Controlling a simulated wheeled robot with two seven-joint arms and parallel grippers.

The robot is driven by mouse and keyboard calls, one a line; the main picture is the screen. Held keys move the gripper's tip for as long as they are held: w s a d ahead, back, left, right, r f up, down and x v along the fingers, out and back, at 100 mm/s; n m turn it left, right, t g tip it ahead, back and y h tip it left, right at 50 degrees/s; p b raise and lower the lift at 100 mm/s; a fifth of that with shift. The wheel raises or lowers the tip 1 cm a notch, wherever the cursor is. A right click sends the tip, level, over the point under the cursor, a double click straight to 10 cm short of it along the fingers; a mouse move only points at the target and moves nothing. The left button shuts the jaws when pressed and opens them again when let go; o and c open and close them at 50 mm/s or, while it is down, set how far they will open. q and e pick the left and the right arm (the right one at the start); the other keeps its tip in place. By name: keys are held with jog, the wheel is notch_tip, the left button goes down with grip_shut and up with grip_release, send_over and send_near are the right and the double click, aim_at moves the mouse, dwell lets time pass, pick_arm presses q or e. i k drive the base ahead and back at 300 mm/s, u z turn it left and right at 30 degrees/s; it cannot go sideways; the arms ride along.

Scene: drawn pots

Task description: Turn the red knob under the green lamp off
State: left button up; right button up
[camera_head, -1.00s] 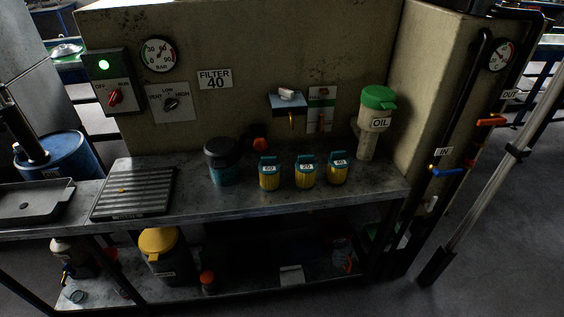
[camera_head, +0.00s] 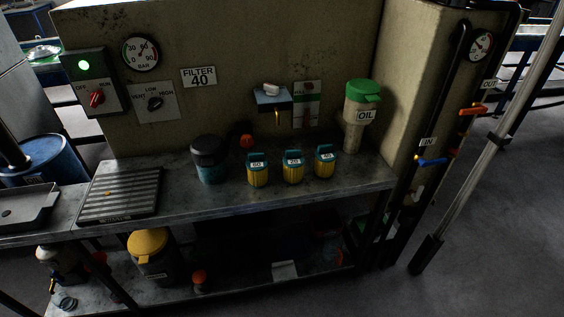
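The red knob (camera_head: 96,99) is on a grey wall box (camera_head: 110,92) at the upper left, between the words OFF on its left and RUN on its right. Its handle is too small to read its exact position. The green lamp (camera_head: 84,65) is lit, directly above the knob on the same box. Neither of my grippers shows in the head view, and nothing touches the knob.
A black selector (camera_head: 155,103) and a pressure gauge (camera_head: 141,53) are right of the box. Below is a metal bench (camera_head: 245,200) with a ribbed tray (camera_head: 112,202), yellow canisters (camera_head: 293,172) and an oil container (camera_head: 357,125). A blue barrel (camera_head: 42,162) stands left; a pole (camera_head: 490,145) leans right.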

aim_at(97, 98)
jog(key=u, duration=1.25)
